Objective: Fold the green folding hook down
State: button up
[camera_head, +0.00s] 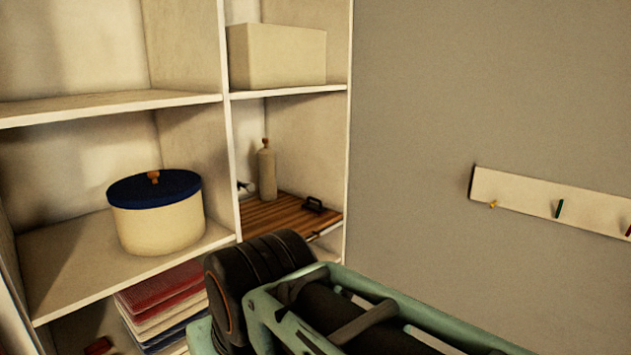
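The green folding hook (559,208) is on a pale wall-mounted board (525,192) at the right. It shows as a short, narrow dark green bar, close to upright and leaning slightly right at its top. It looks close to the board's face, but it is too small to tell exactly. Nothing covers it. My arm, with black and pale green parts, fills the lower middle, below and left of the board and apart from it in the picture. My gripper's fingers do not show.
On the same board are a yellow hook (492,204) and a red hook (629,231) at the picture's edge. A white shelf unit (110,104) on the left holds a blue-lidded pot (157,226), a bottle (266,172) and folded cloths (160,300). The wall around the board is bare.

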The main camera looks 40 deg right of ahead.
aim_at(558, 212)
jog(key=z, duration=1.25)
jog(key=i+z, duration=0.1)
jog(key=z, duration=0.75)
jog(key=i+z, duration=0.15)
jog(key=z, duration=0.25)
jog(key=i+j+z, duration=0.1)
jog(key=z, duration=0.25)
jog(key=i+j+z, duration=0.1)
jog(key=z, duration=0.2)
jog(key=i+j+z, duration=0.15)
jog(key=z, duration=0.2)
jog(key=i+j+z, duration=0.25)
jog(key=j+z, duration=0.25)
jog(key=j, duration=0.2)
jog(key=i+j, duration=0.1)
jog(key=j, duration=0.25)
jog(key=i+j+z, duration=0.1)
jog(key=j, duration=0.25)
jog(key=i+j, duration=0.15)
jog(key=j, duration=0.2)
